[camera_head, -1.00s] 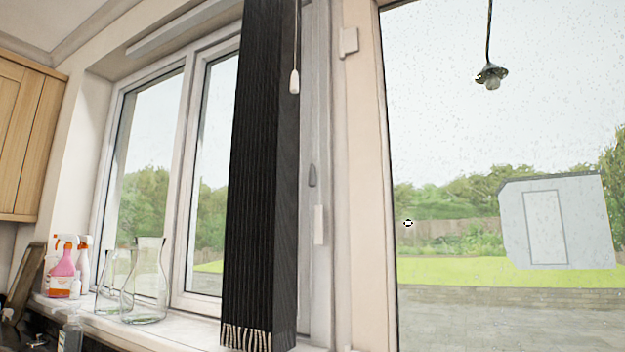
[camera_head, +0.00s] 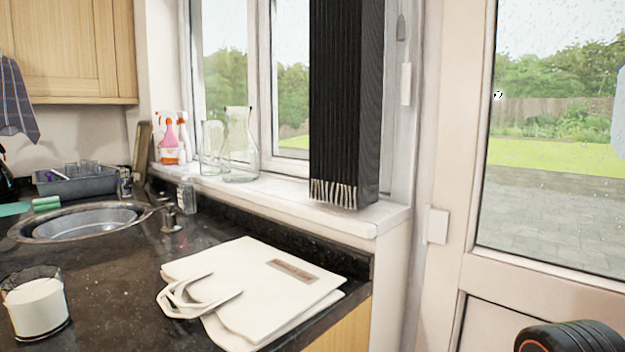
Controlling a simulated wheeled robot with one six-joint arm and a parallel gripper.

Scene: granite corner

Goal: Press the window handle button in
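The white-framed window (camera_head: 262,75) stands left of the middle, behind the sill. A dark pleated hanging with a pale fringe (camera_head: 345,95) covers its right part. I cannot make out a window handle or its button on the visible frame; one may be hidden behind the hanging. A small grey piece (camera_head: 401,27) is on the white frame just right of the hanging, and I cannot tell if it is a handle. My gripper is not in view.
Glass carafes (camera_head: 240,145) and spray bottles (camera_head: 168,138) stand on the sill (camera_head: 290,190). Below, a dark counter (camera_head: 120,290) holds a white folded bag (camera_head: 250,290), a candle jar (camera_head: 37,303) and a sink (camera_head: 85,222). A glazed door (camera_head: 455,200) is at right.

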